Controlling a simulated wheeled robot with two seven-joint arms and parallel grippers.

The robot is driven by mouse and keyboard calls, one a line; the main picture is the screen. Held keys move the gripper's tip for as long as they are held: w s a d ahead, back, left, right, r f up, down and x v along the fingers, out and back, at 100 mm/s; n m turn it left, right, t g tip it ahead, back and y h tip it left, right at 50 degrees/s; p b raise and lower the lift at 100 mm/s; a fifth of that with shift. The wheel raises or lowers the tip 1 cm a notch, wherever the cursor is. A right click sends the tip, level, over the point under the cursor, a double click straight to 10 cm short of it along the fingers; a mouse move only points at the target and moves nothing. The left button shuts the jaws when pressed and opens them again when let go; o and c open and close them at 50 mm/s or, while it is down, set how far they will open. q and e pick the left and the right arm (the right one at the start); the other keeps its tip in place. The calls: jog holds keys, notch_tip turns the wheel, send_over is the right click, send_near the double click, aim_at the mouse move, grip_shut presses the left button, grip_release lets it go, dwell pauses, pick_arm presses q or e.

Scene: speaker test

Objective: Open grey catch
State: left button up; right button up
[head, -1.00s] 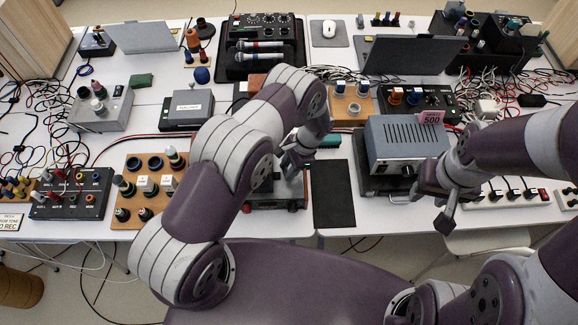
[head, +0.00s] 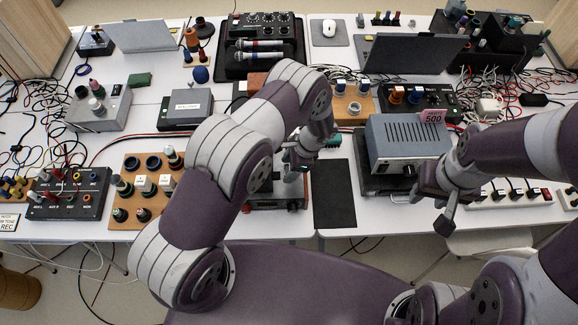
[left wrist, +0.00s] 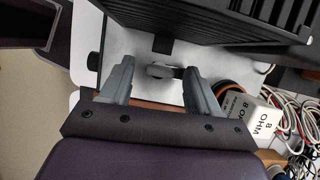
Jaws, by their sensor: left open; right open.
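In the left wrist view a small grey catch-like piece (left wrist: 163,71) lies between the fingers of my left gripper (left wrist: 160,80), in front of a black finned housing (left wrist: 215,18). The fingers stand apart on both sides of it, and I see no clear contact. In the head view my left gripper (head: 294,168) points down over the front middle of the table, above a grey unit (head: 268,201) partly covered by my arm. I cannot make out the catch there. My right gripper (head: 444,198) is open and empty in front of a grey box marked 500 (head: 410,140).
A white block marked 8 OHM (left wrist: 256,117) and tangled cables (left wrist: 300,95) are close to the right finger in the wrist view. In the head view a black mat (head: 334,195) lies bare right of the left gripper. A wooden tray of knobs (head: 128,212) stands to the left.

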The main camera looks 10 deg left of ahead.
pick_arm(q)
jog(key=b+v, duration=0.3)
jog(key=v, duration=0.9)
jog(key=shift+r, duration=0.2)
jog(key=s+a+r+n+t+h+b, duration=0.1)
jog(key=s+a+r+n+h, duration=0.1)
jog(key=s+a+r+n, duration=0.3)
jog(key=s+a+r+n+t+h+b, duration=0.1)
jog(key=s+a+r+n+h, duration=0.1)
jog(key=s+a+r+n, duration=0.3)
jog(key=s+r+n, duration=0.1)
jog(key=s+n, duration=0.3)
jog(key=s, duration=0.2)
jog(key=shift+t, duration=0.4)
jog(key=shift+s+a+r, duration=0.1)
jog(key=shift+a+r, duration=0.05)
